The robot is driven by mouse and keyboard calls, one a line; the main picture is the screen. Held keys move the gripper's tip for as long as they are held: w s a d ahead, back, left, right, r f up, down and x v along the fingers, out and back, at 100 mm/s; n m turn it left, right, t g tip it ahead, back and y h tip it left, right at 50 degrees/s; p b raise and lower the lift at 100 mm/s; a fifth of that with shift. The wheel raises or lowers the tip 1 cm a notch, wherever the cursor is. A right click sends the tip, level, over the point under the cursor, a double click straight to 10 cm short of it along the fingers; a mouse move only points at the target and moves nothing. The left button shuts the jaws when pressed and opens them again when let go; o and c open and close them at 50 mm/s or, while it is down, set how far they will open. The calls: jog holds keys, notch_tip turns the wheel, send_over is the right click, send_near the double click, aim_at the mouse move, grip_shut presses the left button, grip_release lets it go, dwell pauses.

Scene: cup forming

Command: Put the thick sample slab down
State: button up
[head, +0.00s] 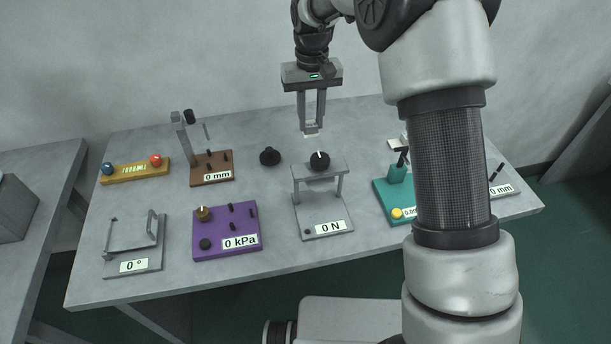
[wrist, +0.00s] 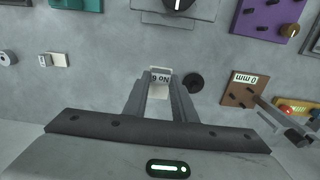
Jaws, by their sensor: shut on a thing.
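A pale slab (wrist: 160,84) with a small dark label sits between the fingertips of my gripper (wrist: 159,92) in the wrist view. In the head view my gripper (head: 312,125) points down, shut on the slab (head: 312,132), at the back middle of the grey table (head: 260,278). The slab appears to be above the table top; I cannot tell how high. Its thickness is hard to judge here. Two small pieces (wrist: 58,60), one pale and one greyish, lie close together on the table at the left of the wrist view.
A round black knob-like piece (head: 270,156) lies just left of my gripper. The grey "0 N" press (head: 322,200) stands in front. A brown "0 mm" gauge (head: 212,168), a purple "0 kPa" block (head: 227,232) and a teal device (head: 394,190) stand around.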

jog(key=b, duration=0.2)
send_near(307, 156)
jog(key=s, duration=0.5)
jog(key=shift+d+f, duration=0.15)
jog(key=shift+d, duration=0.05)
jog(key=shift+f, duration=2.1)
jog(key=shift+f, duration=0.2)
jog(key=o, duration=1)
